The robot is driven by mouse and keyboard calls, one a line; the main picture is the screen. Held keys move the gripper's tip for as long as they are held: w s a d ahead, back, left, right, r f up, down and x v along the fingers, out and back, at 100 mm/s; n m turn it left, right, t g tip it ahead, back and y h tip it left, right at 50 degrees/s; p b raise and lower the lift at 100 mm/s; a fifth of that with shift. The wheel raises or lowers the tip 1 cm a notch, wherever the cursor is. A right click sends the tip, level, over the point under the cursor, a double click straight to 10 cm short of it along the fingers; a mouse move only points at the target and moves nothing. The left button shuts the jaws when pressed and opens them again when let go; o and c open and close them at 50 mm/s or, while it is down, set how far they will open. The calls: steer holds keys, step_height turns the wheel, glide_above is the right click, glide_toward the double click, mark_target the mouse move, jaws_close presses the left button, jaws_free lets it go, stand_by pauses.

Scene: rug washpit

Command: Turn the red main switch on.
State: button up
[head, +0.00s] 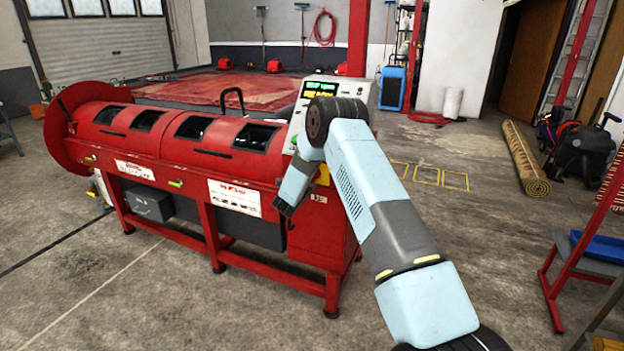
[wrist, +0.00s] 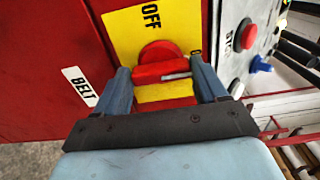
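The red main switch (wrist: 161,70) shows in the wrist view, a round knob with a bar handle on a yellow plate (wrist: 122,30). The word OFF stands above it. The bar lies nearly level in the picture, with a pale mark toward its right end. My gripper (wrist: 160,77) is open, its two fingers at the left and right ends of the bar. I cannot tell whether they touch it. In the head view my gripper (head: 286,208) is at the right end of the red machine (head: 180,140). The switch is hidden there behind my arm.
Right of the plate in the wrist view are a red button (wrist: 246,36) and a blue knob (wrist: 260,65) on a grey panel. A BELT label (wrist: 80,86) is at left. A rolled rug (head: 525,160) lies at right in the head view. Floor in front is clear.

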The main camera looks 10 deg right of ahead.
steer(key=o, duration=0.4)
steer(key=shift+d+f, duration=0.1)
steer(key=shift+f, duration=0.1)
steer(key=shift+r, duration=0.1)
steer(key=v, duration=1.4)
steer(key=shift+w, duration=0.1)
